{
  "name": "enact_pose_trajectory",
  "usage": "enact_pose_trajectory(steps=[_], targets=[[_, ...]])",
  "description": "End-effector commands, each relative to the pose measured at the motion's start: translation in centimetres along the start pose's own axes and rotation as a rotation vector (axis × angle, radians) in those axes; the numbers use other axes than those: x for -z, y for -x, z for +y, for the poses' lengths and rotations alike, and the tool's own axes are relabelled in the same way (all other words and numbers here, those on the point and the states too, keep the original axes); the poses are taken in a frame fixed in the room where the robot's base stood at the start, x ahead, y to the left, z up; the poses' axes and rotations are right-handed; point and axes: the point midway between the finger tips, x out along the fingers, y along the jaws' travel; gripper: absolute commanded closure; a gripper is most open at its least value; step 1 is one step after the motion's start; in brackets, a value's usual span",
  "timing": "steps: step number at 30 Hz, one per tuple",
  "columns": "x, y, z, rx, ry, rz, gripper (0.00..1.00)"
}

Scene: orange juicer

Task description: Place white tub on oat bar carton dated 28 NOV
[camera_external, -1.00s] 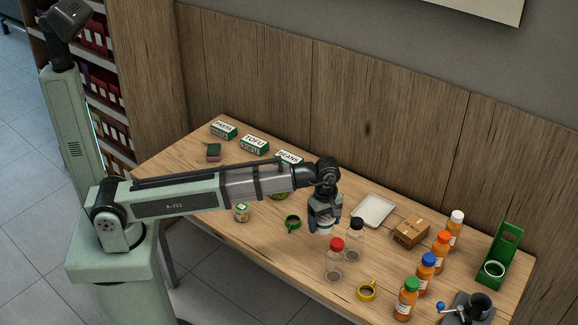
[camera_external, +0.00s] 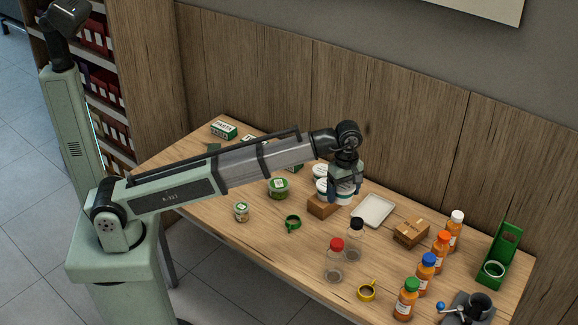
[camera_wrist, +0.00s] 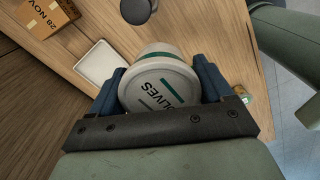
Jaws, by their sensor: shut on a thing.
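My gripper (camera_external: 346,190) is shut on a white tub (camera_external: 344,197) with a green stripe, held above the back middle of the table. In the wrist view, the tub (camera_wrist: 160,85) sits between both blue fingers, its lid reading OLIVES. The carton marked 28 NOV (camera_wrist: 48,14) lies at the top left of the wrist view, apart from the tub. It appears to be the brown carton (camera_external: 411,232) right of the tray in the external view; the date is not readable there.
A white tray (camera_external: 373,210) lies between my gripper and that carton. Another brown carton (camera_external: 321,207) and other white tubs (camera_external: 321,172) are close by at left. A black-capped bottle (camera_external: 355,240) and a red-capped bottle (camera_external: 335,262) stand in front. Several orange bottles (camera_external: 426,275) stand at right.

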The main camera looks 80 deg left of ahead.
Motion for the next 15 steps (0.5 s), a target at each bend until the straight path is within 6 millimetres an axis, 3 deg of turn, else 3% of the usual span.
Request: enact_pose_trajectory(steps=[1,15], targets=[[-0.7,0.2,2.0,0.000,-0.001,0.000,0.56],[-6.5,0.2,18.6,0.001,-0.013,0.000,0.56]])
